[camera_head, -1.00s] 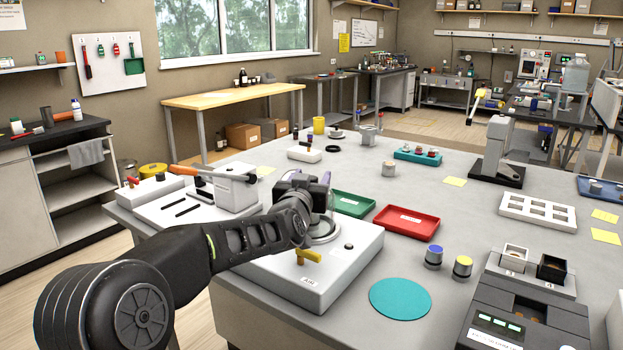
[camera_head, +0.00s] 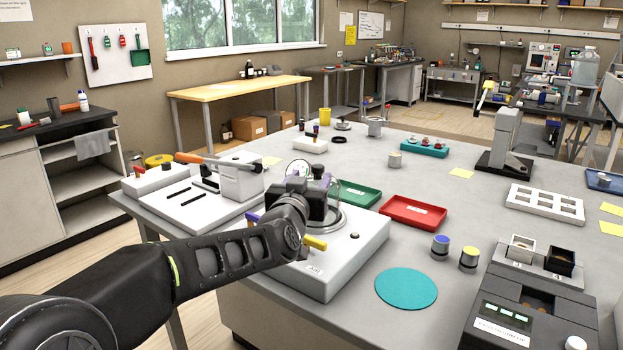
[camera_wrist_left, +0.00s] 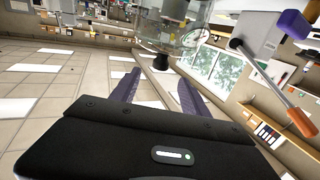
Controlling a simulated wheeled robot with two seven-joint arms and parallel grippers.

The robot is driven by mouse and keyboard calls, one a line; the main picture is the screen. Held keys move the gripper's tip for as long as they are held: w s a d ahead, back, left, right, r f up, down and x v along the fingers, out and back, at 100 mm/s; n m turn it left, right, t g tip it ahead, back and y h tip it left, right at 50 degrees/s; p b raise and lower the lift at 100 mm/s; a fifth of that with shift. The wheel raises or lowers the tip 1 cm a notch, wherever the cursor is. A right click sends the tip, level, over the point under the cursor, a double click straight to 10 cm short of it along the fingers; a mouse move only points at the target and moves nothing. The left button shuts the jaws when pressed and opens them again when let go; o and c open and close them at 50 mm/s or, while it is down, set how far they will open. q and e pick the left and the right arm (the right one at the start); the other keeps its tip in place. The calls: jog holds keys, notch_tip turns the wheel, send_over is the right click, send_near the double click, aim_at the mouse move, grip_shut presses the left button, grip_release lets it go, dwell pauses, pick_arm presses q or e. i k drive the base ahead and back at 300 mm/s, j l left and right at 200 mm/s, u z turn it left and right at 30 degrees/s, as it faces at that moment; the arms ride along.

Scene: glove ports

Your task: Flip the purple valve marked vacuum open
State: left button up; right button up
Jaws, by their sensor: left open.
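The purple valve (camera_head: 253,217) is a small lever on the left front of a white box, partly hidden behind my left arm. A purple block (camera_wrist_left: 292,24), likely the same lever, is at the top right of the left wrist view. My left gripper (camera_head: 308,173) is above the box, at the glass dome, right of and higher than the valve. In the wrist view its fingers (camera_wrist_left: 157,92) are apart with nothing between them. The vacuum mark is not visible. My right gripper is out of view.
A yellow valve (camera_head: 315,242) is at the box's front, by the AIR label. The glass dome also shows in the wrist view (camera_wrist_left: 170,25). An orange-handled lever press (camera_head: 240,177) stands left. Green (camera_head: 355,193) and red (camera_head: 413,212) trays lie right.

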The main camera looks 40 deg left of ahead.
aim_at(251, 218)
jog(key=k+l, duration=0.3)
jog(key=k, duration=0.15)
jog(key=k+l, duration=0.3)
jog(key=k, duration=0.15)
